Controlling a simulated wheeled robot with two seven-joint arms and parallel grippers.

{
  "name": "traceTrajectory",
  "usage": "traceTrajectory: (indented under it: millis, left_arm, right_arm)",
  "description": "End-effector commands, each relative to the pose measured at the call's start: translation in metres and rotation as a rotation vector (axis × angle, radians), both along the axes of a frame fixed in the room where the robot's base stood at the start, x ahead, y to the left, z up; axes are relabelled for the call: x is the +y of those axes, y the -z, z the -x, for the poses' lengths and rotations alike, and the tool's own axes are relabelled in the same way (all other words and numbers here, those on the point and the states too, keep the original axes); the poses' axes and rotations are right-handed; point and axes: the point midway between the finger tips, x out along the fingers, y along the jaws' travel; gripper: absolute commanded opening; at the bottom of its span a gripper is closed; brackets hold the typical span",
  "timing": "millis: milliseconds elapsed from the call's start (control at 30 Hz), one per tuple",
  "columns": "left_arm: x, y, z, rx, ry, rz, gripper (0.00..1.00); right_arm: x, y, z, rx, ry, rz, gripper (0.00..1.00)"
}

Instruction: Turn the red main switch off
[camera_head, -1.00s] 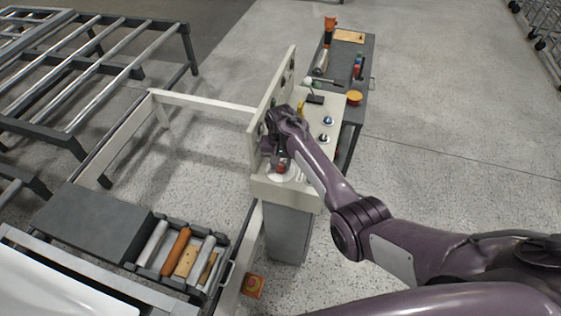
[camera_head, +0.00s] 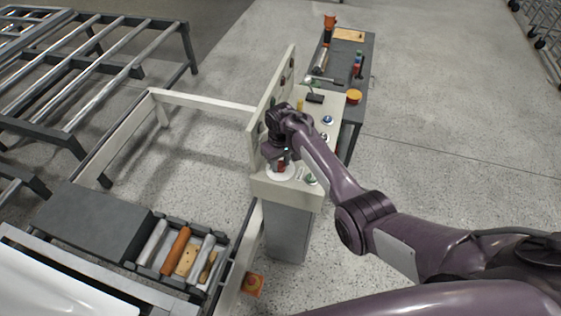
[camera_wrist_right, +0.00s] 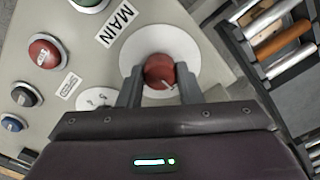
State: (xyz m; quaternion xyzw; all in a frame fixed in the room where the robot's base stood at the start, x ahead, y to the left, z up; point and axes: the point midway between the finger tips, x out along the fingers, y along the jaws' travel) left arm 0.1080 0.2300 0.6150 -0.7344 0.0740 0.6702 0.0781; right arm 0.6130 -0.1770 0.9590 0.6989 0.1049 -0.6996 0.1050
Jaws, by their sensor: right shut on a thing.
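The red main switch (camera_wrist_right: 159,72) is a round knob with a pale line on its face, set on a white disc (camera_wrist_right: 183,46) beside a "MAIN" label (camera_wrist_right: 117,25) in the right wrist view. My right gripper (camera_wrist_right: 160,84) is shut on the knob, one finger on each side. In the head view, the right gripper (camera_head: 278,163) is at the near end of the console (camera_head: 290,190), and red of the switch shows between its fingers. My left gripper is not in view.
An open tray (camera_head: 212,238) of rollers and tools lies at lower left. A dark cart (camera_head: 349,60) stands behind the console.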

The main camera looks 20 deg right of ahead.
Motion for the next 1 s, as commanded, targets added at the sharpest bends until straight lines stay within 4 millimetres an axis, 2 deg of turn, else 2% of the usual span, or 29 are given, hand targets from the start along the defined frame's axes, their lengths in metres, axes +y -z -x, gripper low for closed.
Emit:
traceTrajectory:
  millis: [500,533,700,1000]
  left_arm:
    - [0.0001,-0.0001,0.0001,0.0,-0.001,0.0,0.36]
    - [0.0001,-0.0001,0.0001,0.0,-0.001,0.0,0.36]
    - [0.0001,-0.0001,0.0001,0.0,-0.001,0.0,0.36]
    - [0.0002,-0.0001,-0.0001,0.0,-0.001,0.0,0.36]
  right_arm:
    - [0.0001,-0.0018,-0.0019,-0.006,-0.022,-0.001,0.09]
    - [0.0001,-0.0018,-0.0019,-0.006,-0.022,-0.001,0.33]
    - [0.0001,-0.0012,-0.0012,-0.004,-0.021,0.0,0.54]
    - [0.0002,-0.0027,-0.0008,-0.003,-0.02,-0.001,0.54]
